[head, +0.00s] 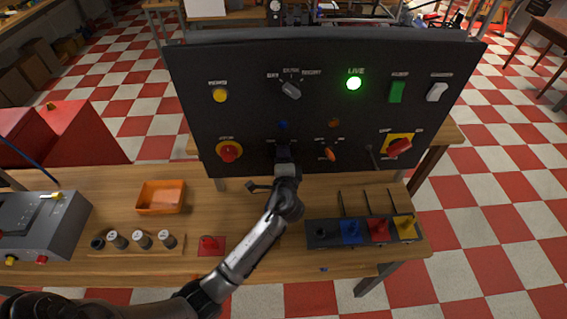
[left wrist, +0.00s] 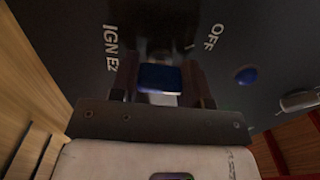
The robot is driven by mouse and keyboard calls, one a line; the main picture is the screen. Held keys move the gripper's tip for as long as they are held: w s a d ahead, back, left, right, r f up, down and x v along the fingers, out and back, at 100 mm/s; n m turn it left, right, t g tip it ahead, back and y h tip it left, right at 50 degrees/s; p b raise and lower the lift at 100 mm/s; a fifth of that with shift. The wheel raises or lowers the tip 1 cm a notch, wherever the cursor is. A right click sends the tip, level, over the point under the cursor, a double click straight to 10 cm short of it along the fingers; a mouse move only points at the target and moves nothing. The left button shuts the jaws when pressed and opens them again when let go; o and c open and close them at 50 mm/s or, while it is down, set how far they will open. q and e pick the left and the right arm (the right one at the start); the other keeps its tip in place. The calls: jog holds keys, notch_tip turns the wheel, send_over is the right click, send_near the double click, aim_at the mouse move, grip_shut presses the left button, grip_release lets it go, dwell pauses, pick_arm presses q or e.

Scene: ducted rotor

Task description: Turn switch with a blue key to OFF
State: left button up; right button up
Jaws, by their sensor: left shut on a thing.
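My left gripper (head: 284,153) reaches up to the lower middle of the dark control panel (head: 240,110). In the left wrist view the left gripper (left wrist: 160,85) is shut on the blue key (left wrist: 160,78), with one dark finger on each side of its head. The key points at the panel, in front of a dark switch body (left wrist: 156,42). The word OFF (left wrist: 211,37) is printed to one side and IGN lettering (left wrist: 110,42) to the other. The gripper hides the switch in the head view, and the key's exact angle is unclear. My right gripper is not in view.
A blue dot (head: 283,124) marks the panel above the switch. An orange-handled switch (head: 329,154) is close on the right, a red knob (head: 229,152) on the left. A green LIVE lamp (head: 354,83) is lit. A key rack (head: 365,232) and orange tray (head: 161,197) stand below.

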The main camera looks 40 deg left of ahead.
pick_arm(q)
jog(key=n+b, duration=0.3)
jog(key=shift+f+n, duration=0.25)
jog(key=shift+n, duration=0.15)
jog(key=shift+r+n+b, duration=0.15)
jog(key=shift+n+b, duration=1.25)
jog(key=shift+n, duration=0.4)
jog(key=o, duration=0.9)
jog(key=shift+r, duration=0.1)
